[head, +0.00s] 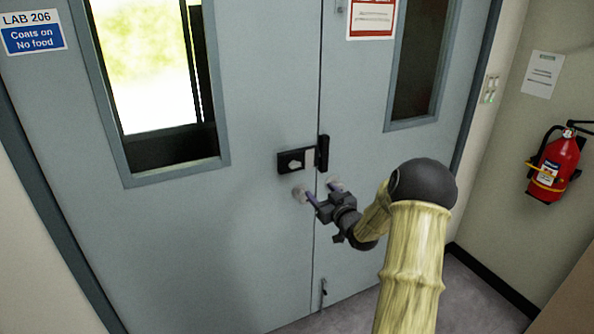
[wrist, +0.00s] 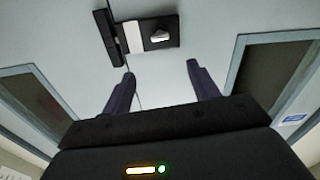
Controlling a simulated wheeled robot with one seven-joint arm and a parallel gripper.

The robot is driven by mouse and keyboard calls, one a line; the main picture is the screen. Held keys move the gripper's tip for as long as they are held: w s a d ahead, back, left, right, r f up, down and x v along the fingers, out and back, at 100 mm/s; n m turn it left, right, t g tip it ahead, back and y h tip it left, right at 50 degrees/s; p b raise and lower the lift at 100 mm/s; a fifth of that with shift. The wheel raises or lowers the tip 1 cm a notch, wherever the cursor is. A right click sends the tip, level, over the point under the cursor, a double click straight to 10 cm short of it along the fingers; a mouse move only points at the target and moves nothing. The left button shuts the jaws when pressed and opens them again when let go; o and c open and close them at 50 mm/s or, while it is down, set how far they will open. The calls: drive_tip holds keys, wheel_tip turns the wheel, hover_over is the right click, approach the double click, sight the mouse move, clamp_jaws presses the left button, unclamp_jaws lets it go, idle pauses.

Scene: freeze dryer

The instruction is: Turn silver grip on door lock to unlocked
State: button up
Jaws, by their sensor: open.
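The door lock (head: 284,168) is a dark plate on the left grey door leaf, beside the seam between the two leaves. Its silver grip (head: 296,164) is a small light piece on the plate. In the wrist view the lock plate (wrist: 127,35) is at the top, with the silver grip (wrist: 160,36) near its right end. My gripper (head: 318,190) is open and empty, just below the lock in the head view. In the wrist view my gripper's two fingers (wrist: 157,82) point up toward the lock, apart from the grip.
A black keeper block (head: 323,153) sits at the seam, right of the lock. A floor bolt (head: 323,288) is low on the door. A red fire extinguisher (head: 558,167) hangs on the right wall.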

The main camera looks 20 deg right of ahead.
sight(296, 167)
drive_tip(key=w+p, duration=0.1)
drive_tip(key=w, duration=0.4)
drive_tip(key=w+p, duration=0.1)
drive_tip(key=w, duration=0.5)
drive_tip(key=w+p, duration=0.1)
drive_tip(key=w, duration=0.5)
drive_tip(key=shift+w+a+p, duration=0.2)
drive_tip(key=shift+a+p, duration=0.1)
drive_tip(key=shift+p, duration=0.05)
drive_tip(key=c, duration=1)
